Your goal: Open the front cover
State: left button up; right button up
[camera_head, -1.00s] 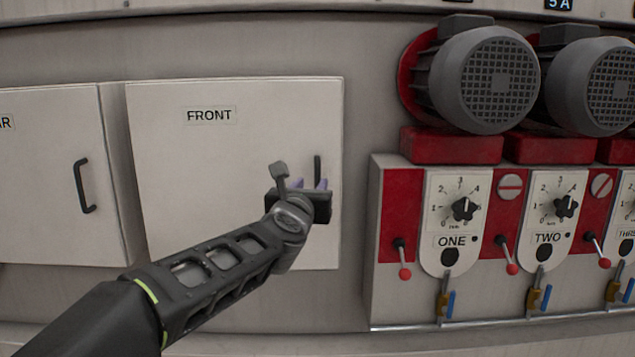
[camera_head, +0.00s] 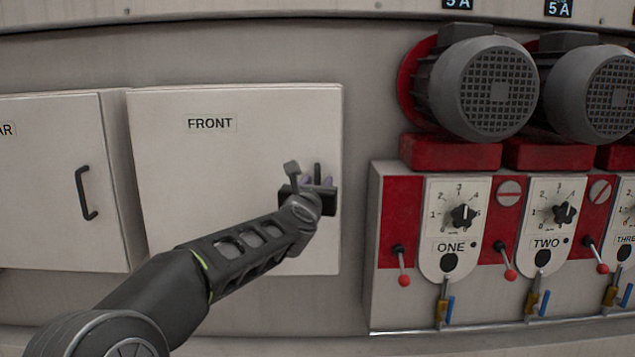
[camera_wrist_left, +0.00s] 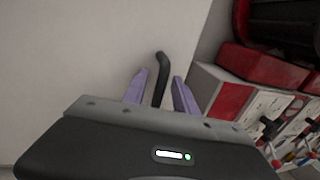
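The front cover (camera_head: 230,190) is a pale flat door with a "FRONT" label, and it looks closed. Its dark vertical bar handle (camera_head: 317,171) is near the door's right edge, its lower part hidden behind my gripper. My left gripper (camera_head: 318,182) is at the handle. In the left wrist view the handle (camera_wrist_left: 161,75) stands between the two purple fingers of the gripper (camera_wrist_left: 159,90), with visible gaps on both sides, so the fingers are open around it. My right gripper is in neither view.
Another pale door (camera_head: 55,185) with a dark handle is at the left. A red and grey control panel (camera_head: 400,215) with knobs and red-tipped levers projects at the right, below grey motors (camera_head: 485,82). Bare wall separates the panel from the front cover.

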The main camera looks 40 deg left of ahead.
pick_arm(q)
grip_shut()
dwell(0.3)
dwell(1.1)
